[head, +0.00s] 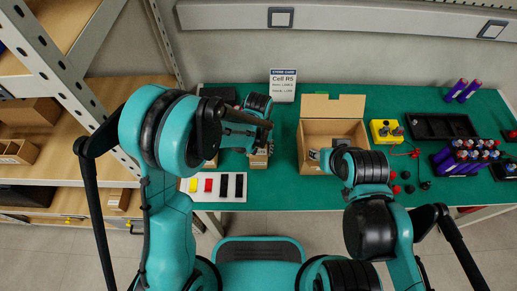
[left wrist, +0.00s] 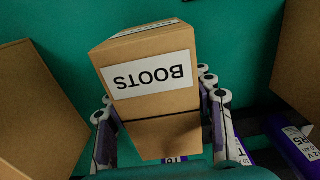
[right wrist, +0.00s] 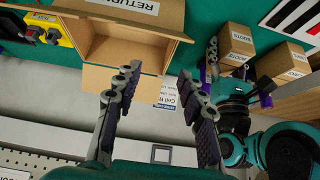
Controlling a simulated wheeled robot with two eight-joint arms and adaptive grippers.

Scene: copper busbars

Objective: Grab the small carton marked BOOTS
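The small carton marked BOOTS (left wrist: 150,75) is brown cardboard with a white label and stands on the green table. My left gripper (left wrist: 158,105) straddles it, one finger close along each side; whether the fingers press on it is unclear. In the head view the left gripper (head: 259,135) mostly covers the carton (head: 258,161). The right wrist view shows the carton (right wrist: 237,45) beside a left finger. My right gripper (right wrist: 155,90) is open and empty, near the front of the open return box (right wrist: 125,55).
The open return box (head: 313,129) stands right of the carton. A second carton (right wrist: 282,62) stands near the BOOTS carton. A white board with coloured strips (head: 213,187) lies at the front edge. A yellow block (head: 386,132) and dark trays (head: 440,126) fill the right side.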

